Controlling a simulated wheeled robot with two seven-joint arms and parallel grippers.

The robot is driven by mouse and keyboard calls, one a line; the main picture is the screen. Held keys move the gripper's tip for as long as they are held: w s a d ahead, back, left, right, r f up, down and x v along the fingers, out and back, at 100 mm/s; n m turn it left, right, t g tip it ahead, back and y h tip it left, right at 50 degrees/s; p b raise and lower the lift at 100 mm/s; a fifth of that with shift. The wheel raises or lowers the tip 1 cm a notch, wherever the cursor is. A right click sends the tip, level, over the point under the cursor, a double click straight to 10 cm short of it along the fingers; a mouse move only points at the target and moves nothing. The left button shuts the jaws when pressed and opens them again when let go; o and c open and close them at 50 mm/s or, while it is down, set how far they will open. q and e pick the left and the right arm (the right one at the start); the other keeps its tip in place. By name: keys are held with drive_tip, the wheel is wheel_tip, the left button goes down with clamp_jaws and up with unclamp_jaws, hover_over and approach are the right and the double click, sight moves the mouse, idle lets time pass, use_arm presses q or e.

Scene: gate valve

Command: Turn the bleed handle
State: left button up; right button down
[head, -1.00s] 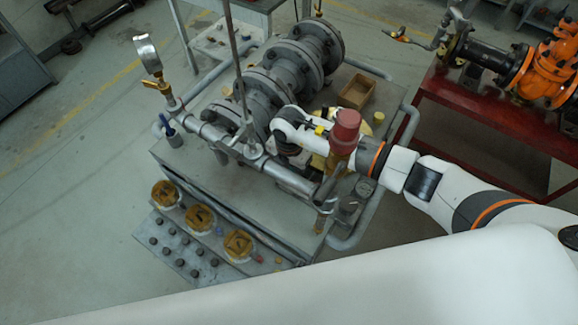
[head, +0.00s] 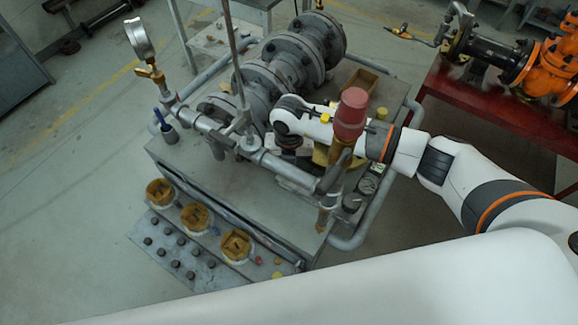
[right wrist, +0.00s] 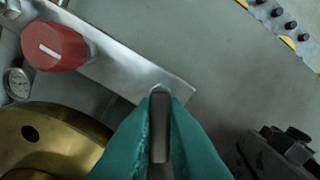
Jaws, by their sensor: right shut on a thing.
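A dark grey flat handle (right wrist: 160,128), which looks like the bleed handle, stands at the lower middle of the right wrist view. The two teal fingers of my right gripper (right wrist: 160,115) are shut on it from both sides. The handle's top end meets a small bolt on a bare metal plate (right wrist: 125,65). In the head view my right arm reaches over the pipe rig from the right and hides the handle and the fingertips. My left gripper is in neither view.
In the right wrist view a red knob (right wrist: 55,46) with a white mark, a small gauge (right wrist: 19,82) and a brass ring (right wrist: 45,140) lie left. In the head view a red cap (head: 351,113) and a pipe gauge (head: 139,38) stand up from the rig.

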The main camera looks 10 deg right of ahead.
drive_tip(key=n+b, duration=0.6)
drive_tip(key=shift+w+f+n, duration=0.1)
drive_tip(key=shift+f+n, duration=0.1)
drive_tip(key=shift+n, duration=0.1)
drive_tip(key=n+b, duration=0.2)
drive_tip(key=shift+r+n+b, duration=0.1)
drive_tip(key=shift+n+b, duration=0.2)
drive_tip(key=shift+b, duration=0.05)
drive_tip(key=shift+r+n+b, duration=0.15)
drive_tip(key=shift+n+b, duration=0.4)
drive_tip(key=shift+n, duration=0.15)
drive_tip(key=c, duration=1.5)
unclamp_jaws()
wheel_tip(320, 180, up, 12)
drive_tip(key=b, duration=0.2)
